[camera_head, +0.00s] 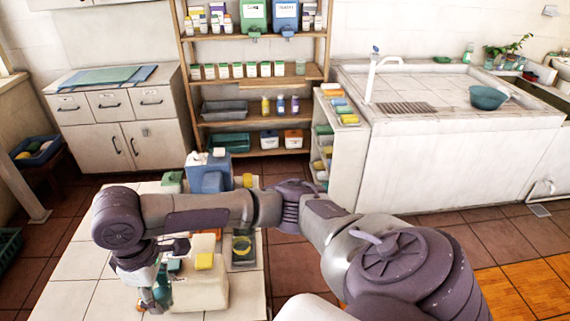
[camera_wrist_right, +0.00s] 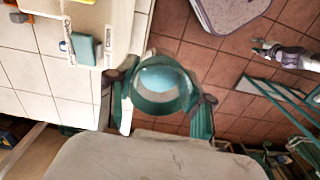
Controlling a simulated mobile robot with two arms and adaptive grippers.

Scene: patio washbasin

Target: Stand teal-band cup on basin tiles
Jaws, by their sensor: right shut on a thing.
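My right gripper (camera_head: 152,298) is at the lower left of the head view, low over the near side of the white tiled table. In the right wrist view the gripper (camera_wrist_right: 160,105) is shut on a round cup (camera_wrist_right: 163,84) with a dark teal band and a paler inside. The cup shows only partly in the head view, between the fingers. The tiled basin top (camera_head: 430,82) is at the right back, far from the gripper.
A teal bowl (camera_head: 488,97) stands on the basin's right side, and a white tap (camera_head: 373,75) rises at its left. A wooden shelf (camera_head: 255,117) with bottles and boxes stands at the back. A cream container (camera_head: 205,290) stands close beside my gripper.

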